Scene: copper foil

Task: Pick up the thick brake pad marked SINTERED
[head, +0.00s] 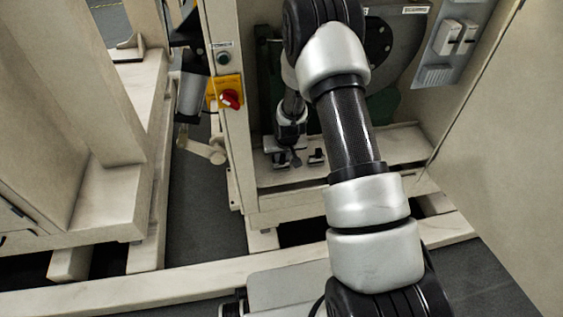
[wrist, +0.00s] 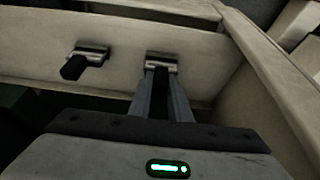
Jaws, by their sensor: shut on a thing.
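A small brake pad with a grey metal top (wrist: 162,54) sits between the tips of my gripper (wrist: 161,70) in the wrist view. The two fingers are close together and shut on it. A second pad (wrist: 85,58), with a grey plate and a dark block, stands apart to the left on the same pale surface. In the head view my gripper (head: 284,158) is down inside the open cabinet, at its floor, and the free pad (head: 317,156) lies to its right. No marking is readable on either pad, so I cannot tell which is SINTERED.
The cabinet floor (head: 400,146) is pale and bounded by a front sill and side walls. A yellow plate with a red switch (head: 230,98) is on the left post. An open door panel (head: 510,130) stands at the right. Pale beams edge the surface in the wrist view.

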